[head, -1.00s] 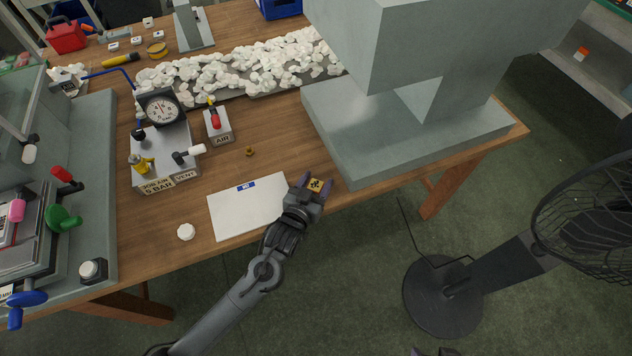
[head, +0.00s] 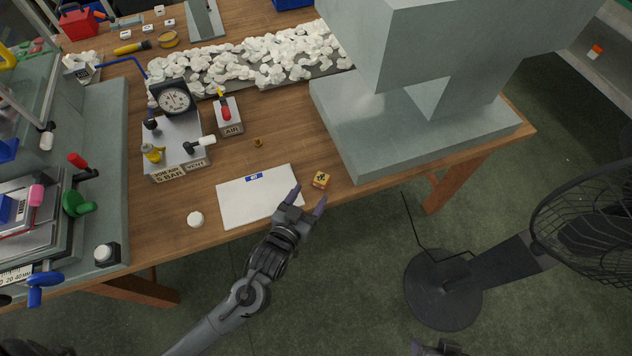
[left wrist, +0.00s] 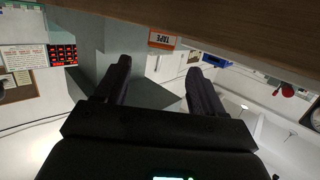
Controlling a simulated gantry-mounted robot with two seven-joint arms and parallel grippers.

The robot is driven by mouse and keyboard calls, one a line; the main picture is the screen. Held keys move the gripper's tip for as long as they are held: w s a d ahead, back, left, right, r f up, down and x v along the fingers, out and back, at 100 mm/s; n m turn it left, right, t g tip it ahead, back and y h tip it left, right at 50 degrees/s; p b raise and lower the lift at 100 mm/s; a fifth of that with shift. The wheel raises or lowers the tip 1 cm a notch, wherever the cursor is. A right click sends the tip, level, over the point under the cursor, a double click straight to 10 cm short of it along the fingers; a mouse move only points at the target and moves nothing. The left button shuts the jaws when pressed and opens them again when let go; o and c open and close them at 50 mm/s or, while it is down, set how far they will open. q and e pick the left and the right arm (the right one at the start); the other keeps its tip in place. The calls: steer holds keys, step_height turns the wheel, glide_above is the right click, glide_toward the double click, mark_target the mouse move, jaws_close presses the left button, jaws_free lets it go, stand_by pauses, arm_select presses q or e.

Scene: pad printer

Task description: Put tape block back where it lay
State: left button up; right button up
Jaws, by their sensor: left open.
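The tape block (head: 321,180) is a small orange-yellow block with a dark mark on top. It rests on the wooden table near the front edge, right of the white sheet and left of the grey machine base. In the left wrist view the tape block (left wrist: 162,40) shows its orange-and-white side with the word TAPE, just beyond the fingers. My left gripper (head: 309,198) is open and empty, its fingertips at the table edge just in front of the block and apart from it.
The white sheet (head: 258,197) with a blue label lies left of the block. A grey machine base (head: 400,150) stands to the right. A white round cap (head: 195,219) and a small brass piece (head: 257,142) lie on the table. A black fan (head: 445,285) stands on the floor.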

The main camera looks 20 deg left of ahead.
arm_select(q)
steer(key=shift+s+r, duration=0.15)
steer(key=shift+s, duration=0.65)
steer(key=shift+s+r, duration=0.15)
steer(key=shift+s, duration=0.65)
steer(key=shift+p, duration=0.3)
